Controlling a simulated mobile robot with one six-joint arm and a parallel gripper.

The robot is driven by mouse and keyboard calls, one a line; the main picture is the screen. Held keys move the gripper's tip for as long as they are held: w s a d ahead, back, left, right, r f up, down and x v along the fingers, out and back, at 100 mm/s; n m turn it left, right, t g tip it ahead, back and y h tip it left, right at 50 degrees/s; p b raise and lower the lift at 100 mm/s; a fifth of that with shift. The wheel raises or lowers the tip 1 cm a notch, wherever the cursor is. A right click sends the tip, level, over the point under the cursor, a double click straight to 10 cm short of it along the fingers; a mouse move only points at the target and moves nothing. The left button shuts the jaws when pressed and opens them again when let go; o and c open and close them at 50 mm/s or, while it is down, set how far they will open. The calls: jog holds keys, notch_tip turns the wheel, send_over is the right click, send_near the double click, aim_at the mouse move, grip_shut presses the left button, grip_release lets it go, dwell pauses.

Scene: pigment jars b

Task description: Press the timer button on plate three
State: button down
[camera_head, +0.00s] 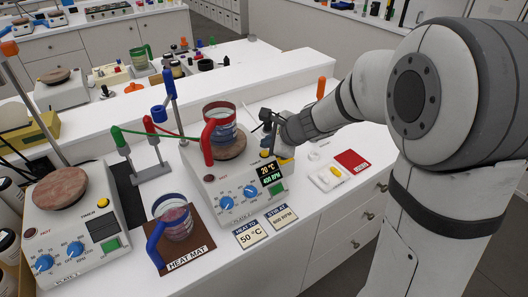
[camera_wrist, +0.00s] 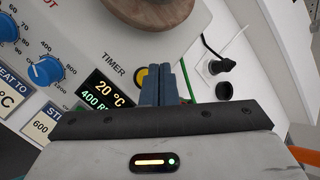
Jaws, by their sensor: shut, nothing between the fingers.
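A white hot plate (camera_head: 217,189) stands mid-bench with blue knobs, a red-brown round top and a display (camera_head: 271,174) reading 20 °C and 400 RPM. Its plate number is not readable to me. The yellow timer button (camera_wrist: 141,75) is beside the word TIMER in the wrist view, partly covered by my fingers. My gripper (camera_wrist: 166,86) is shut and empty, its blue fingertips over the button's right side. I cannot tell whether they touch it. In the head view my gripper (camera_head: 268,150) is at the right side of this hot plate, behind the display.
A beaker with a red handle (camera_head: 209,142) stands on the plate's top. A blue-handled beaker (camera_head: 176,220) stands on the heat mat (camera_head: 203,256) in front. Another hot plate (camera_head: 62,220) is at left. Cards reading 50 °C (camera_head: 250,234) and 600 RPM (camera_head: 282,216) lie in front.

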jog(key=shift+f, duration=0.15)
jog(key=shift+f+b, duration=0.3)
jog(key=shift+b, duration=0.25)
jog(key=shift+f+b, duration=0.5)
jog(key=shift+b, duration=0.05)
dwell(0.7)
jog(key=shift+r+p, duration=0.8)
jog(key=shift+r, duration=0.15)
jog(key=shift+r, duration=0.1)
notch_tip(320, 180, up, 6)
jog(key=p, duration=0.5)
dwell(0.4)
